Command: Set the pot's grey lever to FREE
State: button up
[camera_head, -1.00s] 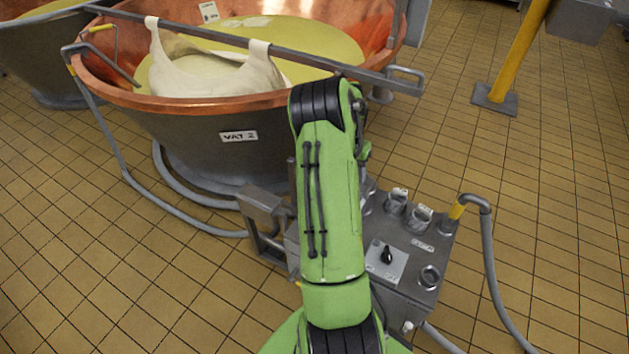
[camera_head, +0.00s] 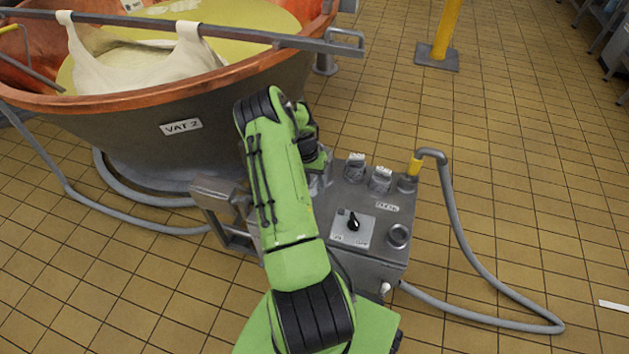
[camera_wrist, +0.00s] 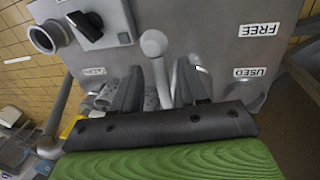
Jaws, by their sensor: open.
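The grey lever (camera_wrist: 154,44) with a round ball knob stands up from the grey metal panel (camera_wrist: 195,22) in the wrist view. My gripper (camera_wrist: 160,76) is open, with its dark fingers on either side of the lever's stem; I cannot tell whether either touches it. The FREE label (camera_wrist: 260,30) is at the upper right, and the USED label (camera_wrist: 250,72) is below it. The lever points towards neither label clearly. In the head view my arm hides the lever and my gripper at the panel box (camera_head: 378,264).
The panel carries a black rotary switch (camera_head: 354,222), a round socket (camera_head: 398,236) and two grey fittings (camera_head: 380,179). A hose (camera_head: 463,235) loops to the right over tiled floor. The copper vat (camera_head: 225,82) marked VAT 2 stands behind. The floor farther right is mostly clear.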

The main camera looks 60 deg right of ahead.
jog(key=shift+c, duration=0.3)
grip_shut()
